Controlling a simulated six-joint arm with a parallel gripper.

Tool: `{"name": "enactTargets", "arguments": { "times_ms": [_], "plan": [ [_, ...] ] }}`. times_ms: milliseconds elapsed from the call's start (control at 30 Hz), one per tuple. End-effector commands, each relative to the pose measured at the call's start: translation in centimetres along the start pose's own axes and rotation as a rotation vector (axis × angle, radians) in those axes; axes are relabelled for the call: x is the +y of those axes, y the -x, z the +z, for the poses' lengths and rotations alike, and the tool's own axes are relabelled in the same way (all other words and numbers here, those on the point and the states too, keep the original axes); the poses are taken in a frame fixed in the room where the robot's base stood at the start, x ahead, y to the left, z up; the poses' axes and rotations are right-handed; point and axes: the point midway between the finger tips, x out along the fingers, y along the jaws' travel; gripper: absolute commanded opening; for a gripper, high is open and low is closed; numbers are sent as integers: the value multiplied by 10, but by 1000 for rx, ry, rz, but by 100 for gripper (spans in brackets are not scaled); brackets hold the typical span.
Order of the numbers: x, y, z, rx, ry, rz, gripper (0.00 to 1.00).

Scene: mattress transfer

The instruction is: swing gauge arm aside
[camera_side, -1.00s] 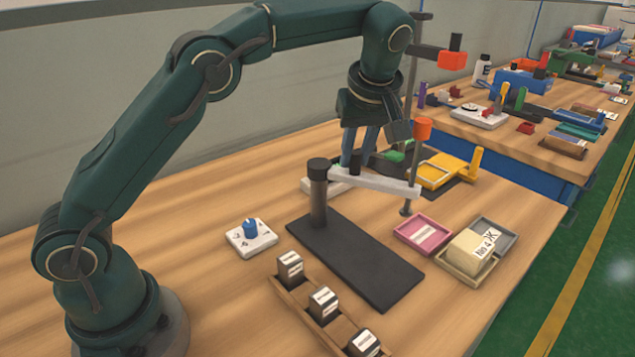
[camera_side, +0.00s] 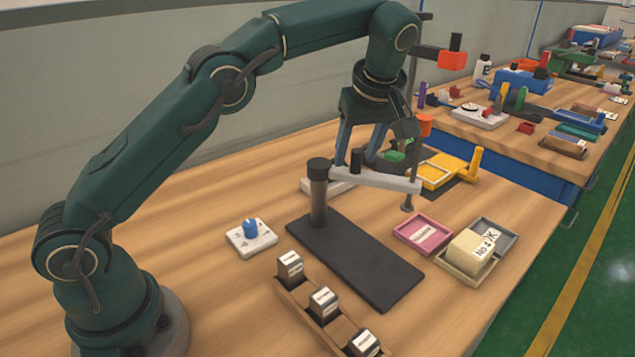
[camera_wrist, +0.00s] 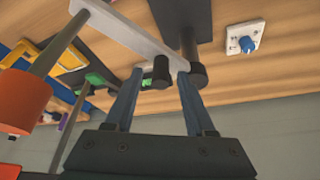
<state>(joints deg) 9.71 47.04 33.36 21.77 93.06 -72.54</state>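The gauge arm (camera_side: 385,180) is a pale bar. It runs from the top of a dark post (camera_side: 319,200) on a black base plate (camera_side: 370,268) to a thin vertical rod with an orange top (camera_side: 425,126). A short black peg (camera_side: 356,160) stands on the bar. My gripper (camera_side: 357,154) is above the bar with its blue fingers spread, one on each side of the peg. In the wrist view the bar (camera_wrist: 115,30) shows, with the peg (camera_wrist: 161,72) between the open fingers (camera_wrist: 160,78) and clear of both.
A white dial block with a blue knob (camera_side: 250,232) lies left of the base plate. A yellow fixture (camera_side: 437,170) stands behind.

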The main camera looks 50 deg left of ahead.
Motion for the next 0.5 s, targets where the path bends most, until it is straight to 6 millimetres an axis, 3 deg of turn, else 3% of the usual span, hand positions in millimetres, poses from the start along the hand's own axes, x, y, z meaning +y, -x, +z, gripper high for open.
{"name": "enactTargets", "arguments": {
  "times_ms": [500],
  "plan": [
    [1, 12, 0, 0, 0, 2, 55]
  ]
}}
